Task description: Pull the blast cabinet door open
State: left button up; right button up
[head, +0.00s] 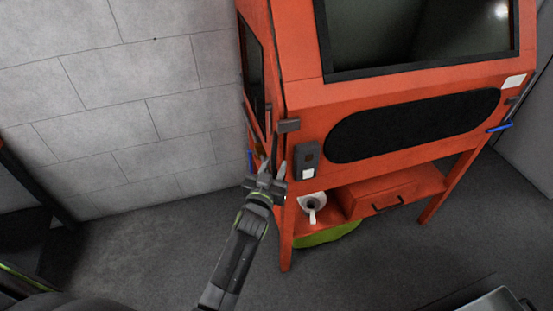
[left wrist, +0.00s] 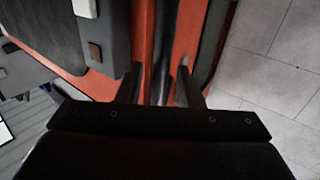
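The orange blast cabinet (head: 310,97) stands against the grey block wall. Its door (head: 252,100), with a dark window, is on the narrow left side, seen at a steep angle, and looks shut. A dark upright bar, probably the door handle, shows near the door's front edge. My left gripper (head: 273,168) is low at that front left corner, its fingers pointing up and apart. In the left wrist view the gripper (left wrist: 160,82) is open, with orange cabinet edges and a dark upright strip beyond the gap. I cannot tell whether it touches the handle. My right gripper is out of view.
A grey switch box (head: 307,160) is on the cabinet front, close right of my left gripper. Below are an orange drawer (head: 395,192) and a green rounded thing (head: 328,235). A metal tray (head: 497,302) is at bottom right.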

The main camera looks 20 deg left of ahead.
pick_arm(q)
jog(key=shift+s+r, duration=0.1)
jog(key=shift+s, duration=0.05)
jog(key=shift+c, duration=0.6)
grip_shut()
